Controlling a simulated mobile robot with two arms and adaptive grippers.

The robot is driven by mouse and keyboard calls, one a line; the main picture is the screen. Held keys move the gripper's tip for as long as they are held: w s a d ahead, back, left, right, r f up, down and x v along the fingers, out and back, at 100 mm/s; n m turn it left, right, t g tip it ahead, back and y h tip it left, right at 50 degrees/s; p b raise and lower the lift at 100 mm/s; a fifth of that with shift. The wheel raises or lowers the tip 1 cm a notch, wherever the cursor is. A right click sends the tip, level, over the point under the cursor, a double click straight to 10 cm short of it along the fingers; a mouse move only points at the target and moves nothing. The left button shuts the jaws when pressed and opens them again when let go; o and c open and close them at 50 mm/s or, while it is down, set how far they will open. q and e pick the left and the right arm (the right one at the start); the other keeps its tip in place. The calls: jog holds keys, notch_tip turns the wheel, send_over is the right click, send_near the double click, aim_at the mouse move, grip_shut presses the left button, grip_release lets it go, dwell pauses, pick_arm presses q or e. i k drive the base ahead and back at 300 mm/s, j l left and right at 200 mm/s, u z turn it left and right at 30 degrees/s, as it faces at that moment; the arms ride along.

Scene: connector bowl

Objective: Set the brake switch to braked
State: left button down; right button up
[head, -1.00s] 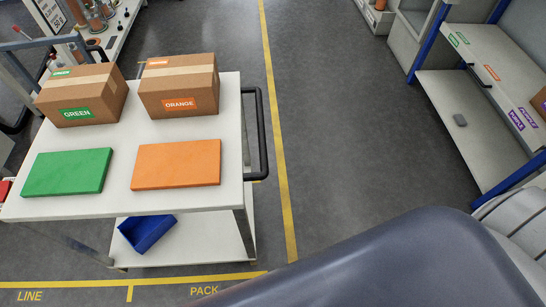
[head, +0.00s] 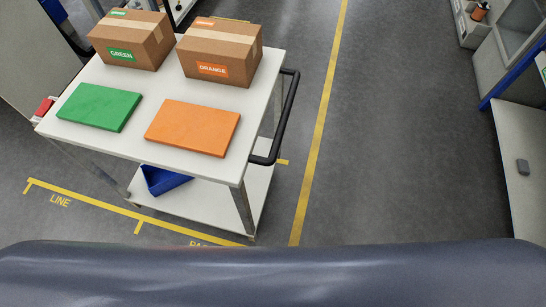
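The white cart (head: 142,147) stands at left centre in the head view. A small red part (head: 45,105) shows at the cart's left end; it is too small to tell whether it is the brake switch or how it is set. No part clearly readable as a brake switch shows. Neither of my grippers is in view. A dark smooth surface, probably part of my own body, fills the bottom of the view and hides the floor there.
On the cart lie a GREEN box (head: 130,40), an ORANGE box (head: 219,52), a green slab (head: 99,107) and an orange slab (head: 193,128). A black handle (head: 288,115) juts from its right end. A blue bin (head: 163,181) sits below. The floor right of the yellow line (head: 322,120) is clear.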

aim_at(47, 104)
jog(key=u, duration=1.6)
